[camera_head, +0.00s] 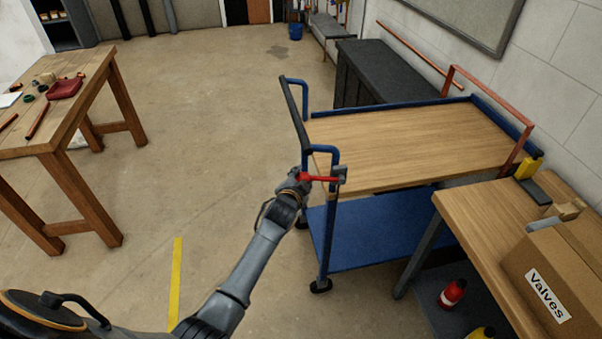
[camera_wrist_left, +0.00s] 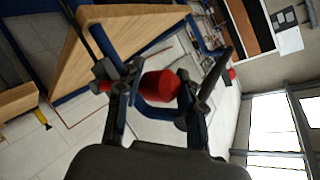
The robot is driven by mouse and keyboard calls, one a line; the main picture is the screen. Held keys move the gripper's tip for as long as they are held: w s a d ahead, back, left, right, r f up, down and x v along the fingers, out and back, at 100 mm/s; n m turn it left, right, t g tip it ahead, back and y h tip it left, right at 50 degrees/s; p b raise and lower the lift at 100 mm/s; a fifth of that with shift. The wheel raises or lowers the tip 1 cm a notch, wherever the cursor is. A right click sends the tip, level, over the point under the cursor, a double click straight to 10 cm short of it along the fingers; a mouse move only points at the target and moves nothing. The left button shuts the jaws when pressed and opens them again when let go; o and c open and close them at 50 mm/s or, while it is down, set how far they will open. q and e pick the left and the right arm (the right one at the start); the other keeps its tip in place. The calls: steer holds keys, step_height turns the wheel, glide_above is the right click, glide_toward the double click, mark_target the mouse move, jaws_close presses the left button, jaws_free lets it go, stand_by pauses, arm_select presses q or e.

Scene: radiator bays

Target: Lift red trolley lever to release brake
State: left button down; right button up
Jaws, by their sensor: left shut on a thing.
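The trolley (camera_head: 420,140) has a wooden top, a blue lower shelf and a blue frame with a black push bar (camera_head: 296,118). Its red lever (camera_head: 320,179) sticks out about level to the left from a dark bracket at the near corner post. My left gripper (camera_head: 299,181) is shut on the lever's left end. In the left wrist view, the red lever (camera_wrist_left: 160,86) shows nearly end-on between the fingers of my left gripper (camera_wrist_left: 150,92). The exact finger contact is too small to tell. My right gripper is not in view.
A wooden bench (camera_head: 484,215) with a "Valves" box (camera_head: 562,280) stands close to the trolley's near right. A workbench (camera_head: 65,125) with small parts stands at the left. A dark chest (camera_head: 385,75) is behind the trolley. The floor left of the trolley is clear.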

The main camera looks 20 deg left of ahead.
mark_target(306, 175)
arm_select(q)
steer(key=r, duration=0.1)
steer(key=p, duration=0.1)
steer(key=r, duration=0.1)
steer(key=shift+w+d+r+m+p, duration=0.35)
steer(key=shift+d+m, duration=0.05)
steer(key=shift+w+r+g+y+p, duration=0.1)
steer(key=shift+g+y+p, duration=0.2)
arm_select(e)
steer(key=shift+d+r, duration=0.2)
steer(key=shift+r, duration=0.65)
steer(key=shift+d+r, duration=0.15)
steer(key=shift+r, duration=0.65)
arm_select(q)
steer(key=shift+d, duration=0.1)
steer(key=c, duration=1)
jaws_free()
steer(key=shift+o, duration=0.9)
steer(key=shift+d, duration=0.1)
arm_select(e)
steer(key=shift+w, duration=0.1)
arm_select(q)
steer(key=shift+s, duration=0.35)
steer(key=v, duration=1.1)
steer(key=shift+s, duration=0.15)
